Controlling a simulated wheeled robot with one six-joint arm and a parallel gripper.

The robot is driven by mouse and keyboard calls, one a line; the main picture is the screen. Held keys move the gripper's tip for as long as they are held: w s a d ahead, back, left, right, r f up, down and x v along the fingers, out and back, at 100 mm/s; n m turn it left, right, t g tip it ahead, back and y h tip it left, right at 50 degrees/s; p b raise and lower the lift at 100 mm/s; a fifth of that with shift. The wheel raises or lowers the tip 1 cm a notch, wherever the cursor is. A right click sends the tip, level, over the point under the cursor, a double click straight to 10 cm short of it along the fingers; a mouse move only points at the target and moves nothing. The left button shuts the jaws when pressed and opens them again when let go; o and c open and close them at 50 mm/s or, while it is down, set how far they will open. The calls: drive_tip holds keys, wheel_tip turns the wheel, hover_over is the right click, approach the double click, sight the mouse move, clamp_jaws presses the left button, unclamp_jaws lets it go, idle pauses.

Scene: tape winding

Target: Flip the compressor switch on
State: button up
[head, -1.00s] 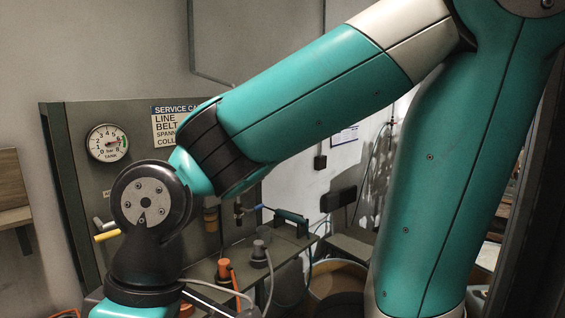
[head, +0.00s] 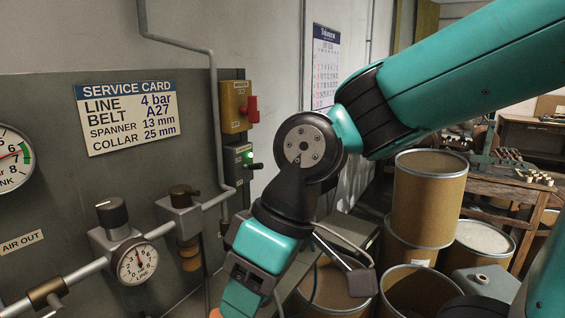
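A grey switch box (head: 239,165) with a lit green lamp and a black lever sticking out to the right is fixed to the right edge of the panel. Just above it is a yellow box (head: 235,107) with a red handle. The lettering on both is too small to read, so I cannot tell for sure which is the compressor switch. My teal and black wrist hangs to the right of and below the boxes, apart from them in the picture.
A service card (head: 126,111) and a line gauge (head: 137,263) with pipes and valves are on the panel. A grey conduit (head: 213,110) runs down beside the boxes. Several drums (head: 428,197) and a wooden bench (head: 500,185) stand at the right. A calendar (head: 326,67) hangs behind.

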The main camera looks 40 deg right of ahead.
drive_tip(key=w+d+r+m+t+y+b, duration=0.1)
drive_tip(key=w+d+t, duration=0.25)
drive_tip(key=w, duration=0.35)
drive_tip(key=m+t+b, duration=0.3)
drive_tip(key=t, duration=0.5)
approach(263, 165)
drive_tip(key=shift+h, duration=0.4)
drive_tip(key=p+x, duration=0.4)
drive_tip(key=x, duration=0.6)
drive_tip(key=shift+w+a+r, duration=0.1)
drive_tip(key=shift+w+a, duration=0.05)
drive_tip(key=shift+c, duration=0.3)
